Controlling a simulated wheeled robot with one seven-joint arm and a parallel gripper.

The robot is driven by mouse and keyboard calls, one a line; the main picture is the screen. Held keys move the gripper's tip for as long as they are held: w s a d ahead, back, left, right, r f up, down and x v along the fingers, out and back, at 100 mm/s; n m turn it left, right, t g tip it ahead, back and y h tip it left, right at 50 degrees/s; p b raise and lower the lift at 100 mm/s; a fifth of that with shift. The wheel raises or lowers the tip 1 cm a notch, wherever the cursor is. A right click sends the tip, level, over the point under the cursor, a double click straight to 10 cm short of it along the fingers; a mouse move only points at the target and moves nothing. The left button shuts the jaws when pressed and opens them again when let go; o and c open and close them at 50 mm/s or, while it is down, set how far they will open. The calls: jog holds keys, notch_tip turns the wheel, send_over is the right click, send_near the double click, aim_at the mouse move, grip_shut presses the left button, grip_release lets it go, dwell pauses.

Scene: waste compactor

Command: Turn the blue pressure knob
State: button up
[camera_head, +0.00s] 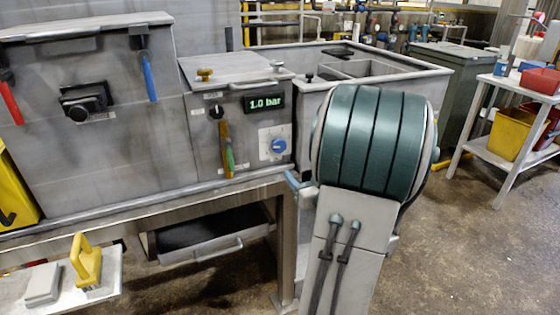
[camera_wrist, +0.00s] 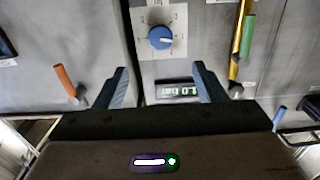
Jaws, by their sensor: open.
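The blue pressure knob (camera_head: 278,146) sits on a white dial plate on the grey front panel, below and right of a green display (camera_head: 264,103) reading 1.0 bar. In the wrist view the blue knob (camera_wrist: 160,37) has a white pointer mark and faces the camera. My gripper (camera_wrist: 160,68) is open, with its two blue-grey fingers apart and nothing between them touching the knob. The knob lies beyond the fingertips, near the middle between them. My arm hides most of my gripper in the head view.
A lever with yellow and green parts (camera_head: 226,150) hangs left of the knob. A black knob (camera_head: 217,112) is above it. Red (camera_head: 10,98) and blue (camera_head: 148,75) handles are farther left. A side table (camera_head: 510,90) with bins stands at right.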

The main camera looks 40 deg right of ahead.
aim_at(280, 148)
jog(key=x, duration=1.3)
jog(key=shift+w+r, duration=0.1)
jog(key=shift+w, duration=0.25)
jog(key=c, duration=1)
